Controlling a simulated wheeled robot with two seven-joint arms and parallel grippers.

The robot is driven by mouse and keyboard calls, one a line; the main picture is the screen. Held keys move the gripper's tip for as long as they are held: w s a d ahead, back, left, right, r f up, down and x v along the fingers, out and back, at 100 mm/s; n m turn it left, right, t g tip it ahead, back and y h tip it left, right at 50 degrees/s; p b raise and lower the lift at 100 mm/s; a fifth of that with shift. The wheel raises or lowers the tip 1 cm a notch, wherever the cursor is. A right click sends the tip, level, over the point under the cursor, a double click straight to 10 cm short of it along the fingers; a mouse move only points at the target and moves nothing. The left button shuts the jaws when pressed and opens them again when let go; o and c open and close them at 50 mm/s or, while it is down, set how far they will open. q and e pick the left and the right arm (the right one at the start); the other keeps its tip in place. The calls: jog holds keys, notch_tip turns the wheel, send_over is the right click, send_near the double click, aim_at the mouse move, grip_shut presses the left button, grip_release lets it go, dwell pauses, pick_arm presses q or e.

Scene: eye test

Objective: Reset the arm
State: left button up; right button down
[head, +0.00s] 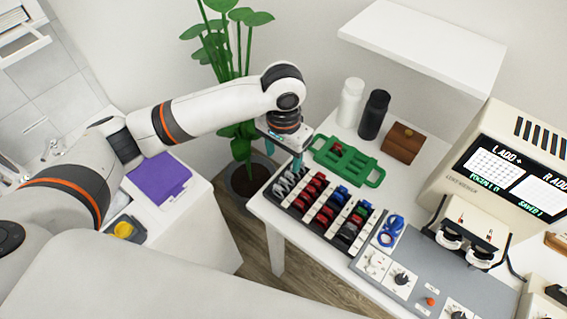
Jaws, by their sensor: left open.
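My left arm comes in from the left, white with orange rings. My left gripper (288,156) points down near the back left corner of a rack of lenses (322,210). It is open, and I see nothing between its teal fingers. One finger shows clearly; the other is partly hidden by the gripper body. Its height above the table cannot be told well. My right gripper is not in view.
A green tray with handles (347,160) lies just right of the gripper. White (349,102) and black (373,115) bottles and a brown box (402,143) stand behind. A chart device (463,188) and control panel (420,278) fill the right. A potted plant (246,182) stands behind the arm.

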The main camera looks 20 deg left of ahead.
pick_arm(q)
jog(key=shift+r, duration=0.3)
